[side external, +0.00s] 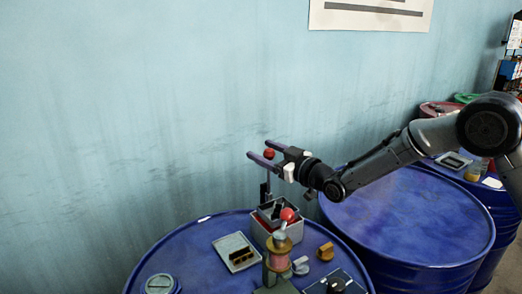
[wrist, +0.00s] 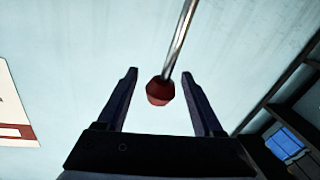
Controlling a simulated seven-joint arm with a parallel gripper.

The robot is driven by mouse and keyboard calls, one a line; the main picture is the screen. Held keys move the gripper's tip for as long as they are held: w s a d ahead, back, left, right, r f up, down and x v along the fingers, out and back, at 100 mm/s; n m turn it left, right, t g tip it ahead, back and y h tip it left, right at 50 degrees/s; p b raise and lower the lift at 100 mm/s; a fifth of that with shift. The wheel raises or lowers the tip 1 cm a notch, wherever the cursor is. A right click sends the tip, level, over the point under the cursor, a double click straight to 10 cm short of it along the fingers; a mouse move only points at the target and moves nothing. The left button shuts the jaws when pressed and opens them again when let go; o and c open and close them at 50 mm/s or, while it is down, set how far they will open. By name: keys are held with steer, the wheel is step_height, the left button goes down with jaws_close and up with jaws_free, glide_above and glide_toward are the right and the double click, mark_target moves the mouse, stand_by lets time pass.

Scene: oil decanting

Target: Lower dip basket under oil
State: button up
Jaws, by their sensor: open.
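My gripper (side external: 259,148) is open, above the back of the near blue drum. A red ball knob (side external: 269,154) shows between its two fingers in the side view. In the wrist view the red knob (wrist: 160,92) sits at the end of a thin metal rod (wrist: 180,40), between the open fingers (wrist: 159,72), with gaps on both sides. A grey box-shaped tank (side external: 276,233) stands on the drum below, with a dark basket-like part at its top. A dark upright (side external: 264,192) rises behind it. The oil surface cannot be made out.
A grey switch plate (side external: 236,252), an orange knob (side external: 326,251) and a round dial (side external: 160,284) are on the drum. Another blue drum (side external: 410,215) stands right; a wall is behind.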

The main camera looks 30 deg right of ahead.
steer(key=shift+w+a, duration=0.15)
steer(key=shift+w, duration=0.6)
steer(key=shift+c, duration=0.2)
jaws_close()
steer(key=shift+f, duration=0.15)
stand_by(0.7)
